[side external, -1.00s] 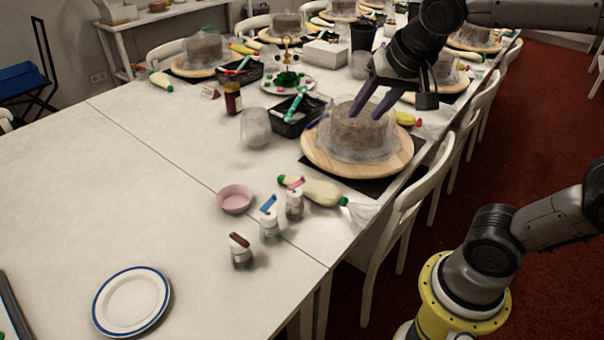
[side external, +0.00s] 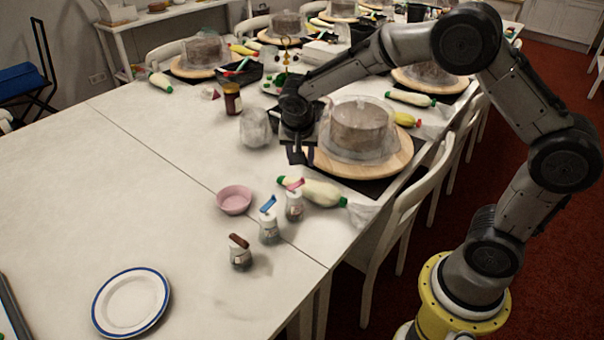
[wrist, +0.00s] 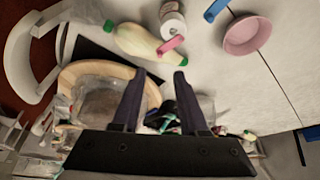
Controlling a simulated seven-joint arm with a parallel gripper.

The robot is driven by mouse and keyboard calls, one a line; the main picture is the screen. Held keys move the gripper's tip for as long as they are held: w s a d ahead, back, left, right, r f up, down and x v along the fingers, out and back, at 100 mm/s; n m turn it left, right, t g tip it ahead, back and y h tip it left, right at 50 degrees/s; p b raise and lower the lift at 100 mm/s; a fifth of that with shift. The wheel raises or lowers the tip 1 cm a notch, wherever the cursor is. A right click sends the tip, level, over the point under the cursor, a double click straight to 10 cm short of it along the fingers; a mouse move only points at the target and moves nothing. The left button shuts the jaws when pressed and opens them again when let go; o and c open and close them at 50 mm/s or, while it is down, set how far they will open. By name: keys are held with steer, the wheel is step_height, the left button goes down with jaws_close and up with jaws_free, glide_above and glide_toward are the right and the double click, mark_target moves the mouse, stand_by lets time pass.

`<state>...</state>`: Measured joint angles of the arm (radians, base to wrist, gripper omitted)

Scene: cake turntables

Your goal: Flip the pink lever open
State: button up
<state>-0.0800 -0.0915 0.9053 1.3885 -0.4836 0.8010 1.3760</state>
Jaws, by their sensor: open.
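The pink lever (side external: 296,184) sits on the top of a small white-lidded jar (side external: 294,206) on the table. In the wrist view the pink lever (wrist: 171,44) projects from beside the jar's lid (wrist: 172,20), beyond my fingertips. I cannot tell its exact angle. My gripper (side external: 300,156) is open and empty, above the table just behind the jar and left of the cake turntable. In the wrist view its two dark fingers (wrist: 160,75) are spread apart, with the lever a little ahead of them.
A blue-lever jar (side external: 269,228) and a brown-lever jar (side external: 241,254) stand nearby. A green-capped piping bag (side external: 318,192) lies right beside the pink-lever jar. A pink bowl (side external: 235,199) is left. The wooden turntable (side external: 395,166) holds a covered cake.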

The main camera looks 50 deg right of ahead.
mark_target(302, 178)
steer(key=x, duration=0.8)
steer(key=shift+w+d+f, duration=0.1)
steer(key=shift+f, duration=0.05)
jaws_close()
